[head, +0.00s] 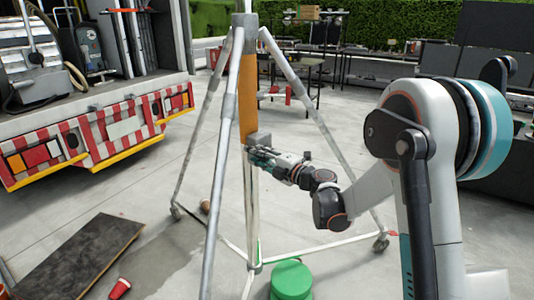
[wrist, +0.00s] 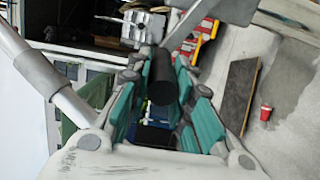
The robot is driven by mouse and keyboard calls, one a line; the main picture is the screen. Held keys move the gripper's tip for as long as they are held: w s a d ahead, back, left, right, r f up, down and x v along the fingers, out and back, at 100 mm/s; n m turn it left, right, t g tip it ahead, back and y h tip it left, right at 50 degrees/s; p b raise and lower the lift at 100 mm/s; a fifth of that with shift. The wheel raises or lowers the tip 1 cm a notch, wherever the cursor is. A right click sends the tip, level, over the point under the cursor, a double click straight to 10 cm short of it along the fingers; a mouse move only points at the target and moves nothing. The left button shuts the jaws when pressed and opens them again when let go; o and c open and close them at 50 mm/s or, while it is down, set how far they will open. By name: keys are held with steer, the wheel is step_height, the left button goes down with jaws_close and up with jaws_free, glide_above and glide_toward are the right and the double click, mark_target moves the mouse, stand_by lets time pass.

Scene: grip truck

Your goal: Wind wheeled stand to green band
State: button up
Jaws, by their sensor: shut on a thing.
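The wheeled stand (head: 228,105) is a grey metal frame with splayed legs and small castors, upright on the concrete floor. Its central mast has an orange section (head: 248,95) above a small grey winch box (head: 258,141). A narrow green mark (head: 258,250) shows low on the mast; I cannot tell if it is the green band. My gripper (head: 258,154) is at the winch, just below the box. In the wrist view its teal-padded fingers (wrist: 160,92) are closed around a black cylindrical crank handle (wrist: 163,76).
A red-and-white striped truck (head: 120,125) stands at left. A dark board (head: 80,258) and a red cup (head: 119,288) lie on the floor front left. A green round container (head: 291,280) stands near the stand's base. Tables and dark cabinets are behind.

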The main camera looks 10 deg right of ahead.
steer(key=shift+n, duration=0.3)
steer(key=s+a, duration=0.1)
steer(key=s+a+f+b, duration=0.1)
steer(key=a, duration=0.1)
steer(key=shift+s+f, duration=0.15)
steer(key=shift+f, duration=0.15)
jaws_close()
steer(key=w+d+f, duration=0.2)
steer(key=f, duration=0.1)
steer(key=shift+w+d+f+b, duration=0.1)
steer(key=shift+d+f+b, duration=0.05)
steer(key=shift+b, duration=0.25)
steer(key=o, duration=1.1)
jaws_free()
steer(key=shift+w+d+f, duration=0.1)
steer(key=shift+w, duration=0.05)
steer(key=v, duration=1)
steer(key=shift+d, duration=0.1)
